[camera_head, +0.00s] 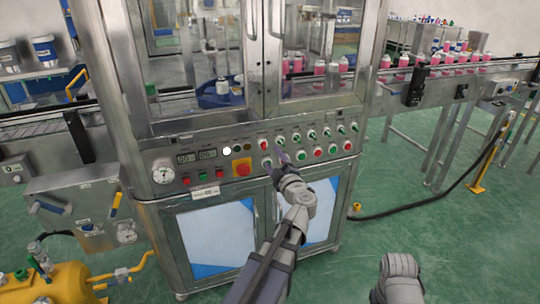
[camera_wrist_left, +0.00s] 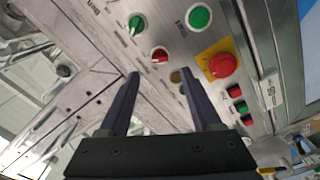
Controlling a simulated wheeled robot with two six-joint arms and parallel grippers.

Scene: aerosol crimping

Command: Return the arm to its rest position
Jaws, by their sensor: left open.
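My left arm (camera_head: 297,205) reaches up from the bottom centre toward the machine's control panel (camera_head: 220,177). My left gripper (camera_head: 277,158) is at the panel's front, among the knobs and buttons. In the left wrist view the gripper (camera_wrist_left: 157,75) is open, with nothing between its two dark fingers. The fingers point at the panel, near a red knob (camera_wrist_left: 159,54); I cannot tell whether they touch it. A grey part of my right arm (camera_head: 399,280) shows at the bottom right; its gripper is not in view.
A red emergency button (camera_head: 242,169) on a yellow plate sits left of the gripper. A conveyor (camera_head: 455,69) with pink bottles runs to the right. A yellow tank (camera_head: 55,285) stands at the lower left. The green floor right of the cabinet is mostly clear, with a black hose (camera_head: 420,205).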

